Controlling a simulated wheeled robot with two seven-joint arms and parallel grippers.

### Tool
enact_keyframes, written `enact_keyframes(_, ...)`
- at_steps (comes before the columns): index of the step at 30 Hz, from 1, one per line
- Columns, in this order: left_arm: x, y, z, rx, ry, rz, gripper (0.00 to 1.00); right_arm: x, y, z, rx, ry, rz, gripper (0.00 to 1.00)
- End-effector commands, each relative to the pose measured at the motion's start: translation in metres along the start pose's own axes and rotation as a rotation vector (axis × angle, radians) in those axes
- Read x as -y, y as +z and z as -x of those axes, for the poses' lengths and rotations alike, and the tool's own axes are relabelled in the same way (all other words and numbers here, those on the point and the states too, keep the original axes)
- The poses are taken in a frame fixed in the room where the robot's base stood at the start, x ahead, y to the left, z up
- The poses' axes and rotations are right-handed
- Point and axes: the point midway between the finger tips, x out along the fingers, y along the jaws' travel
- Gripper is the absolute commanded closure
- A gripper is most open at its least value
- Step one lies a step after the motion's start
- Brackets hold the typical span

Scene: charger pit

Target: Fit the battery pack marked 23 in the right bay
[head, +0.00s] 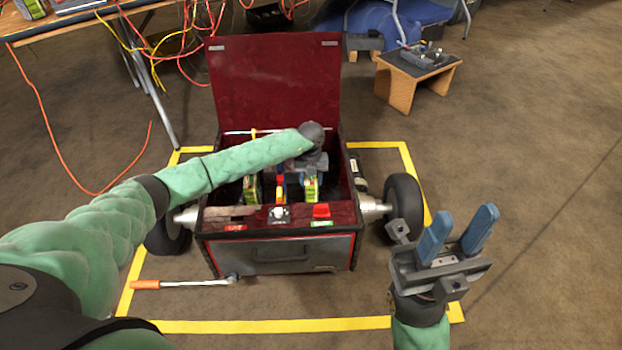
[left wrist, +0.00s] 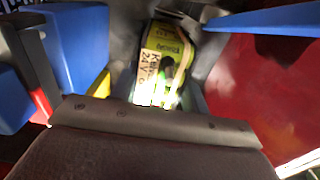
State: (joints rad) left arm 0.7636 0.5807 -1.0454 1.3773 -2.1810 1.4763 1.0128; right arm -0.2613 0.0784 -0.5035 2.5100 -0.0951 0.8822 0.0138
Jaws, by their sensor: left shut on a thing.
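A dark red wheeled box (head: 278,250) stands open, its lid (head: 275,85) raised at the back. My left arm reaches into it, and my left gripper (head: 311,168) is over the right part of the inside. It is shut on a battery pack (head: 310,187) with a green and yellow label, upright as far as I can tell. The held pack (left wrist: 165,62) shows "24V" in the left wrist view; I cannot read a 23. Another similar pack (head: 252,188) stands inside at the left. The bay floors are hidden. My right gripper (head: 463,214) is open and empty, right of the box.
An orange-handled tool (head: 182,284) lies before the box. Yellow tape (head: 270,326) frames it. A wooden stool (head: 396,88) stands behind right, a cable-strewn table (head: 75,22) behind left. The right floor is clear.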

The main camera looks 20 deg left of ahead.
Motion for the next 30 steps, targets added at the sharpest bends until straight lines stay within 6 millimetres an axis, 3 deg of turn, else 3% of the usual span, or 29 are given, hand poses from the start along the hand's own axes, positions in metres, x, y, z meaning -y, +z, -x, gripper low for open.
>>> enact_keyframes(2, 0.001, 0.001, 0.001, 0.002, -0.002, 0.000, 1.00, 0.000, 0.000, 0.000, 0.000, 0.000, 0.000, 0.64)
enact_keyframes(3, 0.001, 0.001, 0.001, 0.002, -0.002, 0.000, 0.53, 0.000, 0.000, 0.000, 0.000, 0.000, 0.000, 0.64)
enact_keyframes(7, 0.001, 0.001, 0.001, 0.001, -0.001, 0.000, 0.29, 0.000, 0.000, 0.000, 0.000, 0.000, 0.000, 0.64)
enact_keyframes(18, 0.000, 0.000, -0.003, -0.001, 0.001, 0.000, 0.29, 0.001, 0.001, 0.000, 0.002, -0.005, 0.004, 0.64)
enact_keyframes(23, 0.000, 0.000, 0.013, 0.000, 0.001, 0.000, 0.29, 0.000, 0.001, -0.006, 0.005, -0.006, 0.002, 0.64)
enact_keyframes(30, -0.001, 0.001, 0.051, 0.002, 0.000, 0.000, 0.29, -0.002, -0.002, -0.019, -0.015, 0.009, -0.007, 0.64)
